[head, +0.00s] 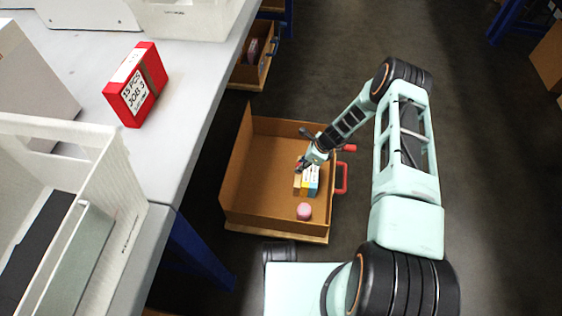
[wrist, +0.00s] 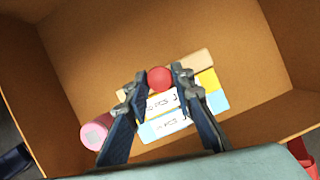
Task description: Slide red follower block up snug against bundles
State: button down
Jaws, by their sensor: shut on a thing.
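My gripper (wrist: 158,82) is shut on a small red rounded piece (wrist: 159,79), which shows between its fingertips in the wrist view. A tan block (wrist: 200,60) lies just beyond it; I cannot tell whether the two are joined. A yellow-edged bundle (wrist: 162,104) and a blue-edged bundle (wrist: 165,124), both with white printed labels, lie side by side, partly behind the fingers. In the head view my gripper (head: 302,167) is at the far end of the bundles (head: 308,183). The fingers hide much of the contact, so any gap is unclear.
The bundles are in an open brown drawer (head: 240,185) with a red handle (head: 342,180). The drawer's left part is clear. A red labelled box (head: 136,85) and a white bin (head: 120,190) are on the grey table (head: 195,95).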

aim_at(307, 171)
jog(key=d, duration=0.4)
jog(key=shift+s+d, duration=0.35)
jog(key=shift+d, duration=0.05)
jog(key=c, duration=1.7)
grip_release()
jog(key=shift+o, duration=0.2)
jog(key=shift+r, duration=0.1)
jog(key=v, duration=1.1)
jog(key=shift+r, duration=0.4)
jog(key=shift+s+d+f, duration=0.1)
jog(key=shift+d, duration=0.05)
